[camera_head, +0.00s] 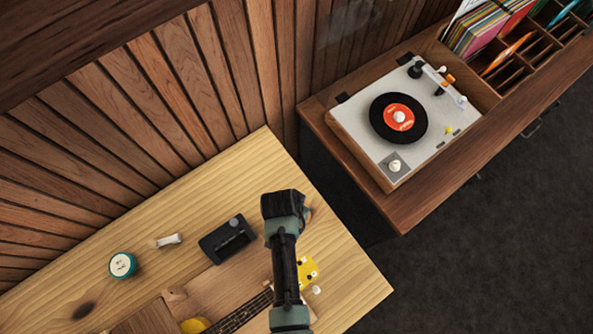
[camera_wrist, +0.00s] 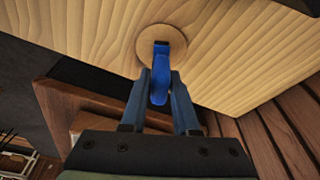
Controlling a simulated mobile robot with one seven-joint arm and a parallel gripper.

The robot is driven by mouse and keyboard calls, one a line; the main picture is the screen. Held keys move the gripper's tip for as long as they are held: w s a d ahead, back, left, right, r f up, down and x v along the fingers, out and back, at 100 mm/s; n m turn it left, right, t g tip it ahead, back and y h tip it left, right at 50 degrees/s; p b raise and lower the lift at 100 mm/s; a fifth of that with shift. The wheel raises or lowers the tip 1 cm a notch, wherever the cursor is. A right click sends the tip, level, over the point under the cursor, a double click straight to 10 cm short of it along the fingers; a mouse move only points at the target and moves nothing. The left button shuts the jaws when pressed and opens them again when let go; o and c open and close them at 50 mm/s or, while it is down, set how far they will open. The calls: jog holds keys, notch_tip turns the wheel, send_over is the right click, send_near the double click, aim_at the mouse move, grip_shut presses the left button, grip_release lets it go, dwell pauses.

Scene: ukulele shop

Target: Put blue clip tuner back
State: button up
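The blue clip tuner (camera_wrist: 160,80) is between the two blue-grey fingers of my gripper (camera_wrist: 161,85) in the wrist view. The fingers look closed against its sides. Its far end, with a dark tip, overlaps a round wooden disc (camera_wrist: 176,38) on the pale wood table (camera_wrist: 85,40); I cannot tell whether it touches the disc. In the head view my gripper points down at the table near its right corner, and my arm hides the tuner. A small sliver of the disc (camera_head: 308,213) seems to show beside it.
A black box-like device (camera_head: 227,240), a small white item (camera_head: 168,240) and a round teal tin (camera_head: 122,265) lie left of my arm. A turntable (camera_head: 400,118) stands on a separate cabinet at upper right.

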jog(key=o, duration=0.3)
jog(key=shift+r, duration=0.1)
jog(key=v, duration=1.2)
jog(key=shift+r, duration=0.15)
dwell(0.3)
